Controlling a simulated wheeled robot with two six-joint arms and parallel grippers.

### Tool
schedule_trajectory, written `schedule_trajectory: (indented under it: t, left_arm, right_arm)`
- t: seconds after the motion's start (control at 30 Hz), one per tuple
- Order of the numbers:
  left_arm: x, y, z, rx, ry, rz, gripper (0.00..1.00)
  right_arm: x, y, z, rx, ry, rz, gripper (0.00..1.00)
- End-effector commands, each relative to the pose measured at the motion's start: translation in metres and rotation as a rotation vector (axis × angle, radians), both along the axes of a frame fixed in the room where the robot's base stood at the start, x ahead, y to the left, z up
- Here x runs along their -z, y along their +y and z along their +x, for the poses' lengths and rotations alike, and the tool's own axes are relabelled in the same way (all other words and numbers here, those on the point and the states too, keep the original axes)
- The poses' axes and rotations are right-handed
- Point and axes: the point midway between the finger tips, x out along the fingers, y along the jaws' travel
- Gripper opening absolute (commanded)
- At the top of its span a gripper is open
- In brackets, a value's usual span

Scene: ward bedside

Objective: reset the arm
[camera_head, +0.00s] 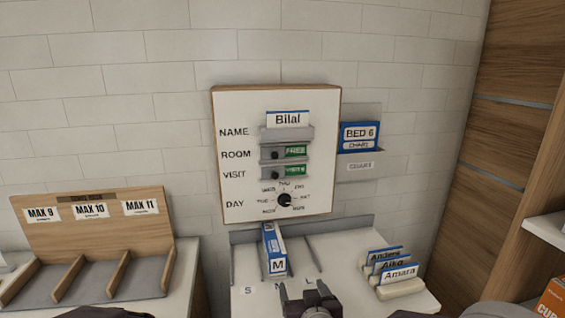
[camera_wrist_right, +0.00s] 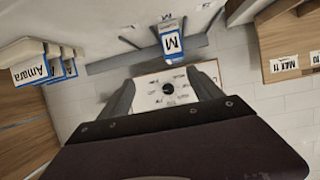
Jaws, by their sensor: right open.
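My right gripper (camera_head: 314,300) shows at the bottom middle of the head view, in front of the tray with the blue-and-white M box. In the right wrist view its two dark fingers (camera_wrist_right: 163,92) are spread apart with nothing between them; the wall board (camera_wrist_right: 168,90) shows in the gap beyond. The M box (camera_head: 274,250) stands apart from the gripper; it also shows in the wrist view (camera_wrist_right: 172,42). My left gripper is not in view.
The board (camera_head: 230,100) on the wall bears a Bilal card and a dial (camera_head: 285,200). A blue BED 6 chart (camera_head: 359,136) sits in a holder to its right. Name cards (camera_head: 400,273) stand at right. A wooden rack (camera_head: 95,240) is at left.

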Motion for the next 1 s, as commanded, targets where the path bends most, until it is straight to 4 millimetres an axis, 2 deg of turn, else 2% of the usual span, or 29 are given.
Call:
schedule_trajectory:
  t: [0.27, 0.37, 0.47, 0.57, 0.73, 0.8, 0.9, 1.0]
  left_arm:
    - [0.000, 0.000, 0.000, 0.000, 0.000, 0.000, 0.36]
    - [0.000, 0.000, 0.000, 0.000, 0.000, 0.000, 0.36]
    - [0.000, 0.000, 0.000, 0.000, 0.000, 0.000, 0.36]
    - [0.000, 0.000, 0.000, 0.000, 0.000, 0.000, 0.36]
    - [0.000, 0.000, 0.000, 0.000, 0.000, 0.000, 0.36]
    - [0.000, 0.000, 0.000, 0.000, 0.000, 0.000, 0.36]
    - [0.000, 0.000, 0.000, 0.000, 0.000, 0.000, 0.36]
    - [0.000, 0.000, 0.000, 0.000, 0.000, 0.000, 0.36]
  right_arm:
    - [-0.003, -0.071, 0.017, 0.143, 0.011, -0.003, 0.74]
    - [0.015, -0.097, 0.011, 0.167, 0.109, -0.003, 0.74]
    - [0.041, -0.114, -0.005, 0.166, 0.252, 0.002, 0.74]
    - [0.070, -0.125, -0.032, 0.157, 0.426, 0.006, 0.74]
    - [0.115, -0.128, -0.105, 0.115, 0.786, -0.019, 0.74]
    - [0.126, -0.128, -0.136, 0.101, 0.919, -0.041, 0.74]
    - [0.132, -0.130, -0.165, 0.106, 1.041, -0.056, 0.74]
    - [0.133, -0.130, -0.175, 0.120, 1.084, -0.047, 0.74]
